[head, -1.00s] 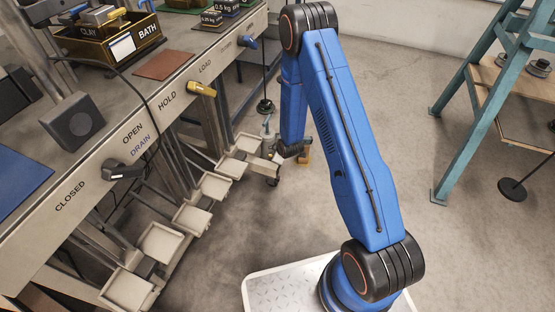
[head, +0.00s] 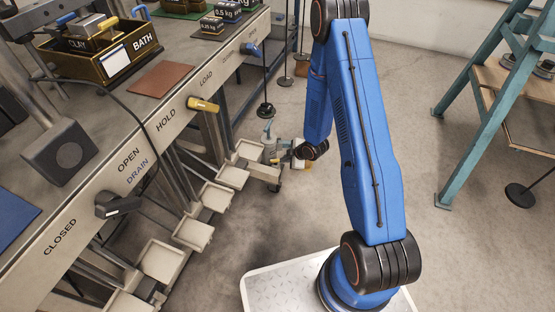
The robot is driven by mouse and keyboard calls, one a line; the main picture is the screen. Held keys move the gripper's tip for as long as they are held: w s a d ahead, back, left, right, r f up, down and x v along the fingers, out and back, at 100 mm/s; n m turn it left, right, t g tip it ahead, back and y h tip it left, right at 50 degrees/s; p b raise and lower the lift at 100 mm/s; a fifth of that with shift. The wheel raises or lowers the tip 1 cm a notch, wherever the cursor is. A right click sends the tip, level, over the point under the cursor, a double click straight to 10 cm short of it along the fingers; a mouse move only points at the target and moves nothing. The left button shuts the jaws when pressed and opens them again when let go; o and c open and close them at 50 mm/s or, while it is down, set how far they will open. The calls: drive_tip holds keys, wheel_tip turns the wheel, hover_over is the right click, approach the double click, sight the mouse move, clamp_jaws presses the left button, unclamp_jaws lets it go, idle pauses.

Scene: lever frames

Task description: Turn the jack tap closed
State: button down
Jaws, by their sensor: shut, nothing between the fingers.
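A small wheeled grey jack (head: 270,152) stands on the floor beside the far end of the bench's row of trays. It has an upright grey-green body with a thin top. I cannot make out its tap or how the tap is turned. My blue arm reaches down at the centre, and its black wrist end is just right of the jack. The wrist hides my gripper's fingers, so I cannot see whether they touch anything. A small tan block (head: 306,165) shows just below the wrist, partly hidden.
The bench (head: 130,150) runs along the left, with a black lever (head: 118,206) between OPEN and CLOSED, a yellow lever (head: 203,104) and a blue lever (head: 250,49). Pale trays (head: 193,231) line its foot. A teal ladder-like frame (head: 480,110) stands right. The floor between is clear.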

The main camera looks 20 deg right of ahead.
sight(272, 161)
drive_tip(key=x, duration=0.9)
drive_tip(key=shift+w+f, duration=0.2)
drive_tip(key=shift+f, duration=0.05)
drive_tip(key=shift+a, duration=0.1)
drive_tip(key=shift+w+a+m+t+h, duration=0.15)
drive_tip(key=shift+w+m+t+h, duration=0.25)
drive_tip(key=shift+m, duration=0.3)
drive_tip(key=shift+w+a+m+h, duration=0.2)
drive_tip(key=shift+m+h, duration=0.4)
drive_tip(key=shift+m, duration=0.3)
drive_tip(key=shift+d, duration=0.15)
drive_tip(key=shift+w+r, duration=0.1)
drive_tip(key=shift+w, duration=0.05)
